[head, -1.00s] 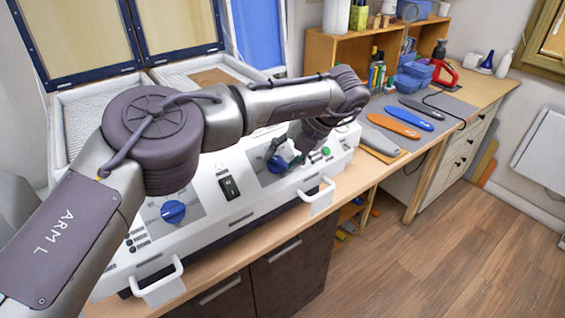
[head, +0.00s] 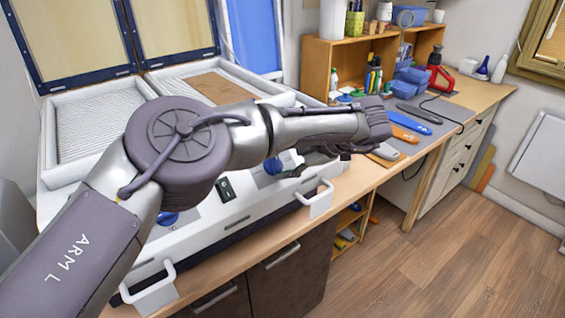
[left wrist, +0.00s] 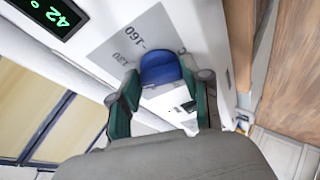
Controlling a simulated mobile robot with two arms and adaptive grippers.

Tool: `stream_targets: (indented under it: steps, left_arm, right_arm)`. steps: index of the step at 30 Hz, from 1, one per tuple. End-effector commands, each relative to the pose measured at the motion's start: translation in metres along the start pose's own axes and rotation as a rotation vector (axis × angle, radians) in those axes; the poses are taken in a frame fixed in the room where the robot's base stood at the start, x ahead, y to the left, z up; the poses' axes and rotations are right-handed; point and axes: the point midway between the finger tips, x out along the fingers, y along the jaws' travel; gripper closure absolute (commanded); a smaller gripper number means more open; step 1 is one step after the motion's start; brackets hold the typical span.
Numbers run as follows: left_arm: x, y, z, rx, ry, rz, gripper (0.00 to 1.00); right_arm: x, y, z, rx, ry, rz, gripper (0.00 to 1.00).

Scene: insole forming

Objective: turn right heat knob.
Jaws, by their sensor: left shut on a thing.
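The right heat knob (head: 273,165) is blue and sits on the right part of the white machine's front panel. It also shows in the left wrist view (left wrist: 160,68), beside a printed scale with 130 and 160. My left gripper (head: 291,167) reaches it from the right, mostly hidden under my wrist. In the left wrist view its two green-padded fingers (left wrist: 162,80) stand on either side of the knob, shut on it. The knob's pointer mark cannot be made out. My right gripper is not in view.
White handles (head: 317,198) stick out from the machine's front. A lit green display (left wrist: 50,14) reads 42 degrees. Insoles (head: 415,119) lie on a grey mat to the right. The floor in front is clear.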

Motion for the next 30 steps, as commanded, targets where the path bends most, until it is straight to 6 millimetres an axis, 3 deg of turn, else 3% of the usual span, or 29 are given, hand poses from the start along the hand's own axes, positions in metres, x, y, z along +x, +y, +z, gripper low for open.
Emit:
stream_targets:
  steps: [15, 30]
  left_arm:
    - [0.0, -0.004, 0.0, 0.38, -0.003, 0.136, 0.87]
    - [0.0, -0.004, -0.001, 0.493, -0.003, 0.175, 0.87]
  right_arm:
    - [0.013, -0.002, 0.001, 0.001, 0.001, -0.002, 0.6]
    - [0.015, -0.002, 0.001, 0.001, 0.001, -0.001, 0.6]
